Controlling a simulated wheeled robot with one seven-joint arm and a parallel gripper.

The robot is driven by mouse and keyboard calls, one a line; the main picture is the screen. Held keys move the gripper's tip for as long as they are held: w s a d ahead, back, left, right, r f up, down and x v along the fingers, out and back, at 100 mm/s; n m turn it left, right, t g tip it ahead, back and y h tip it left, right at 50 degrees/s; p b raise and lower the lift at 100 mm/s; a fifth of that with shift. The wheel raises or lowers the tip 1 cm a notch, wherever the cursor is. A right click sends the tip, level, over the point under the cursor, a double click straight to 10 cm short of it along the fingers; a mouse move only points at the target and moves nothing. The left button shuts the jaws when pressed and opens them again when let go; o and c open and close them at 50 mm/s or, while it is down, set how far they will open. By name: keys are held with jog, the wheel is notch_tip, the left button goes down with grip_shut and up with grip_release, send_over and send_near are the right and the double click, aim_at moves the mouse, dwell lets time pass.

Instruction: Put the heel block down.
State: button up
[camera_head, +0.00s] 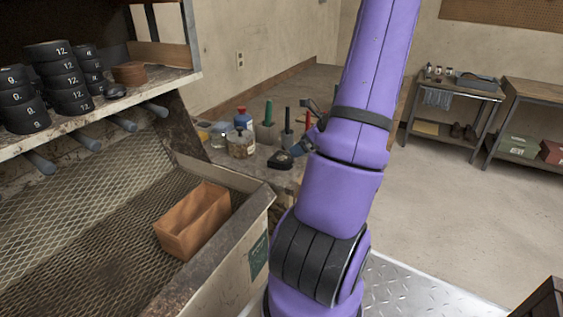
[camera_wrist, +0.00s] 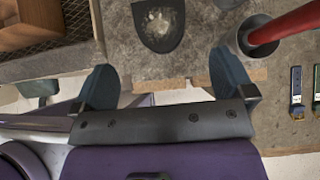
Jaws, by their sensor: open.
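The heel block (camera_wrist: 160,24) is a dark, rounded wedge with a worn, speckled grey face. In the wrist view it lies on the grey bench top (camera_wrist: 120,45), beyond my fingertips and roughly centred between them. My gripper (camera_wrist: 163,72) is open, its two blue-grey fingers wide apart with nothing between them. In the head view a dark piece (camera_head: 281,160), which looks like the same block, rests near the bench's front edge. My gripper there (camera_head: 306,143) is small and partly hidden behind my purple arm.
Jars (camera_head: 240,142) and a green-handled tool (camera_head: 268,112) stand behind the block. An orange-brown open box (camera_head: 194,220) sits on the mesh tray (camera_head: 90,230) to the left.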

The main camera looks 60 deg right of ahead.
aim_at(282, 157)
jog(key=shift+x, duration=5.3)
jog(key=shift+s, duration=0.15)
jog(key=shift+c, duration=0.2)
jog(key=c, duration=0.9)
jog(key=shift+r, duration=0.1)
